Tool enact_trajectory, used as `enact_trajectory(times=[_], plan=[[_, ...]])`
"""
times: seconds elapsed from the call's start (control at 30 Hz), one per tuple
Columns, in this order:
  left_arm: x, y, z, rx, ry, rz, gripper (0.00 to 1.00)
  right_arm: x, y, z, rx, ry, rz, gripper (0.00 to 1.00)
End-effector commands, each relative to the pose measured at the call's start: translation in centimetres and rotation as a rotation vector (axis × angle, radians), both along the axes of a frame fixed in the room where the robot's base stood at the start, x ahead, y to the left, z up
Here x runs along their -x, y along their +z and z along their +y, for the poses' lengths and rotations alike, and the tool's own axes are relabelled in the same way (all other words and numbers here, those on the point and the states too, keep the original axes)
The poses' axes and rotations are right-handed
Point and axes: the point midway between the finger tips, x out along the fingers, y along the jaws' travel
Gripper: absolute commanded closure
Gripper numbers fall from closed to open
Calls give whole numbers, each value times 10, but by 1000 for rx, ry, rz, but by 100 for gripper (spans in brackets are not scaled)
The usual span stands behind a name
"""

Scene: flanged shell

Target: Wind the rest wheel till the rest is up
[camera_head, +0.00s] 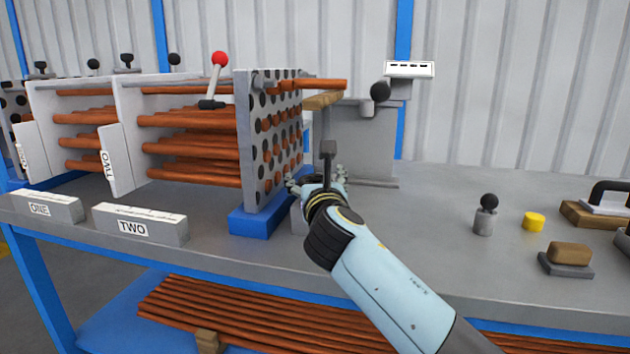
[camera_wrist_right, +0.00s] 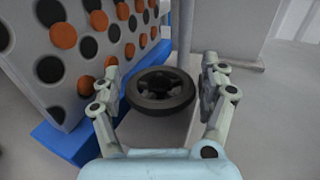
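The rest wheel (camera_wrist_right: 160,91) is a black spoked handwheel in the right wrist view, in front of the drilled end plate. My right gripper (camera_wrist_right: 160,82) is open, one finger on each side of the wheel, with small gaps visible. In the head view my right gripper (camera_head: 318,184) is beside the plate's lower right corner and hides most of the wheel. A tan piece (camera_head: 324,99), apparently the rest, is just under a copper tube (camera_head: 322,85) sticking out of the plate. Whether they touch is unclear. My left gripper is out of view.
The drilled plate (camera_head: 249,140) with copper tubes stands left of my right gripper, on a blue base (camera_head: 262,218). A grey upright panel (camera_head: 365,145) stands behind. A knobbed weight (camera_head: 485,218) and a yellow cylinder (camera_head: 534,221) stand right. Bench between is clear.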

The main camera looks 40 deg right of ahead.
Motion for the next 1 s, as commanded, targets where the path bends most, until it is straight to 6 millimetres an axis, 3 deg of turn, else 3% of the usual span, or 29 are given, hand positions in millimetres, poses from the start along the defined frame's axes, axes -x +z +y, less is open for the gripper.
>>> enact_trajectory(times=[0.03, 0.3, 0.4, 0.7, 0.97, 1.0], plan=[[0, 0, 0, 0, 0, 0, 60, 0, 0, 0, 0, 0, 0, 32], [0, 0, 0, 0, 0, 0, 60, 0, 0, 0, 0, 0, 0, 67], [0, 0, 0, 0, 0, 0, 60, 0, 0, 0, -1, 0, 0, 70], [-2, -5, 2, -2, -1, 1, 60, 0, -1, 0, -1, -134, 0, 70], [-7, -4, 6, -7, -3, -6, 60, 1, 0, 0, -1, -138, 0, 70], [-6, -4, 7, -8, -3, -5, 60, 1, 0, 0, -1, -138, 0, 33]])
